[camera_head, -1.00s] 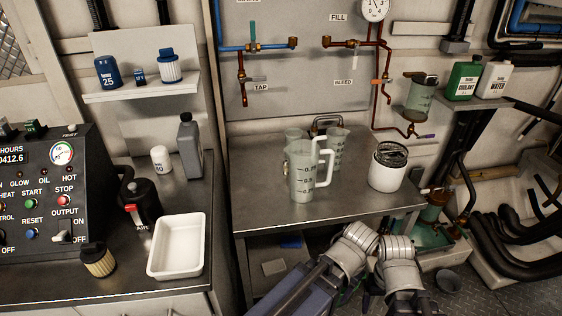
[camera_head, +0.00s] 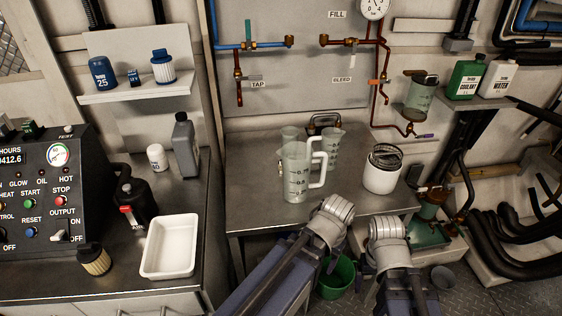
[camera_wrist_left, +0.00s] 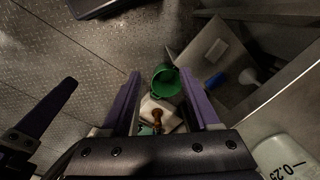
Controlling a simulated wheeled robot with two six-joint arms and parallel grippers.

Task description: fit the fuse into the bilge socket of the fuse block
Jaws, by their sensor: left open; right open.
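I cannot make out the fuse, the fuse block or its bilge socket in either view. My left gripper (camera_wrist_left: 161,78) is open and empty in the left wrist view, its two purple fingers pointing down towards a green bucket (camera_wrist_left: 166,80) on the floor. In the head view the left arm reaches to the front edge of the middle bench, its fingers hidden. My right wrist (camera_head: 388,230) is to its right, before the bench's right end; its fingers are hidden there. One purple finger at the left of the left wrist view seems to be the right gripper's.
The middle bench (camera_head: 255,205) carries a clear measuring jug (camera_head: 297,172), more jugs behind, and a white canister (camera_head: 381,172). The left counter has a white tray (camera_head: 170,246), a grey bottle (camera_head: 186,143) and a control panel (camera_head: 40,195). Black hoses (camera_head: 505,225) lie at right.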

